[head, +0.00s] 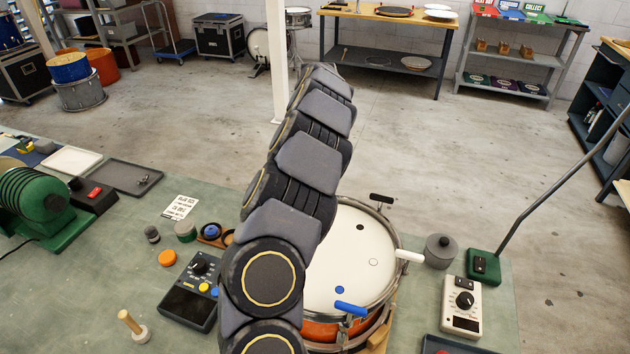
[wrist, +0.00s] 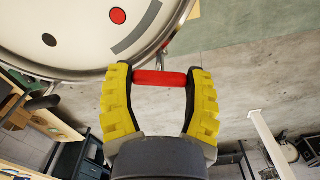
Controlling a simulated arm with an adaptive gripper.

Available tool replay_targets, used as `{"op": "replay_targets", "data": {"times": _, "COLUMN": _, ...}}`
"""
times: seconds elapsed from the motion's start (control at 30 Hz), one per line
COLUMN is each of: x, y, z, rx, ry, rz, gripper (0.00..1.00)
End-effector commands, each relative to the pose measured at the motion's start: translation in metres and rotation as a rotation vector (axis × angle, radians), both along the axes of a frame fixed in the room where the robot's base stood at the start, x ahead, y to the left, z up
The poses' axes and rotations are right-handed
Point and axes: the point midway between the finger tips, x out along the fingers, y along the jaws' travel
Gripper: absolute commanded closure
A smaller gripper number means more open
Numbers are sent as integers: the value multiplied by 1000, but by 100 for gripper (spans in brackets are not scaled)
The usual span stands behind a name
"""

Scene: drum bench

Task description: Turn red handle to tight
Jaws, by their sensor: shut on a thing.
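The drum (head: 340,245) has a white head and an orange shell and stands on the green bench. The red handle (wrist: 160,78) shows in the wrist view, just outside the drum rim. My gripper (wrist: 160,76) has its two yellow fingers shut on the red handle, one at each end. In the head view my arm hides the gripper and the red handle. The drumhead carries a red dot (wrist: 118,15), a black dot (wrist: 49,39) and a grey strip (wrist: 137,27). I cannot read a tight mark.
Other handles around the rim are blue (head: 350,308), white (head: 409,255) and black (head: 382,198). A grey lidded pot (head: 440,250), a white dial box (head: 461,305) and a green lamp base (head: 484,266) stand right of the drum. A dark dial box (head: 190,292) stands left.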

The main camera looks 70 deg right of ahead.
Motion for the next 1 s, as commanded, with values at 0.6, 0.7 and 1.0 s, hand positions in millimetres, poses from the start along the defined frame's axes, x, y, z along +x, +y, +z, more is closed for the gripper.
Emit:
{"op": "replay_targets", "data": {"times": 0.6, "x": 1, "y": -1, "z": 1, "rx": -2, "ry": -3, "rz": -588, "gripper": 78}}
{"op": "replay_targets", "data": {"times": 0.7, "x": 1, "y": 0, "z": 1, "rx": -2, "ry": -2, "rz": -681, "gripper": 78}}
{"op": "replay_targets", "data": {"times": 1.0, "x": 1, "y": -1, "z": 1, "rx": -3, "ry": -3, "rz": -948, "gripper": 78}}
